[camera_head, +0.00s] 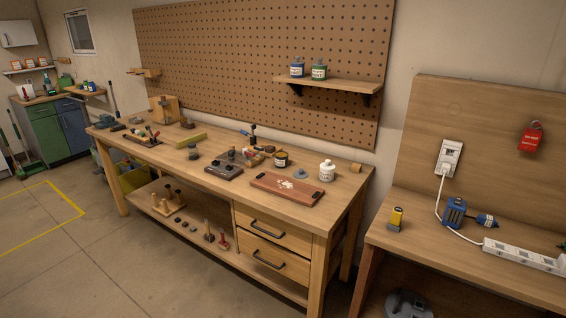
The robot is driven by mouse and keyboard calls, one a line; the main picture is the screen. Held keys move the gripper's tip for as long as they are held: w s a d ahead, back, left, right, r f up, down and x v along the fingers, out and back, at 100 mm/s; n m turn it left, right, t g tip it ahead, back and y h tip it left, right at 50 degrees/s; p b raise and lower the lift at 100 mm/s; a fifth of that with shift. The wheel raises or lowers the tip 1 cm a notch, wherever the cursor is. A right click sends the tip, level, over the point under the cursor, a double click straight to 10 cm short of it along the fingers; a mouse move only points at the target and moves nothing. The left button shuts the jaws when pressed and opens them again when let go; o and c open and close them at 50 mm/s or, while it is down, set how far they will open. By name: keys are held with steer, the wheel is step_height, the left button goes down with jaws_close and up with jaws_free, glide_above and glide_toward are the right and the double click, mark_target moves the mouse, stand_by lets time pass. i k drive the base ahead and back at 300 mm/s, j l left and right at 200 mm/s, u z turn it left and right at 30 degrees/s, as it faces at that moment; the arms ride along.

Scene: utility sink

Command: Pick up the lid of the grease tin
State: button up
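A small dark tin with a pale yellow label (281,159) stands upright toward the back right of the wooden workbench (225,198). It may be the grease tin, but its label is too small to read. A small grey round piece (300,173) lies on the bench just right of this tin, apart from it. It looks like a lid, but I cannot tell which container it belongs to. A white jar (326,171) with a label stands further right. My gripper is not in view.
A reddish-brown tray (270,183) with dark handles lies in front of the grey piece. A dark block (223,170) and several small tools lie to its left. A wall shelf (340,83) with two cans overhangs the back. A second bench (480,258) stands right.

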mark_target(300, 175)
steer(key=i+j+z, duration=0.15)
steer(key=i+j, duration=0.6)
steer(key=i+j+z, duration=0.1)
steer(key=i+j, duration=0.75)
steer(key=i+j+z, duration=0.15)
steer(key=i+j, duration=0.6)
steer(key=j, duration=0.15)
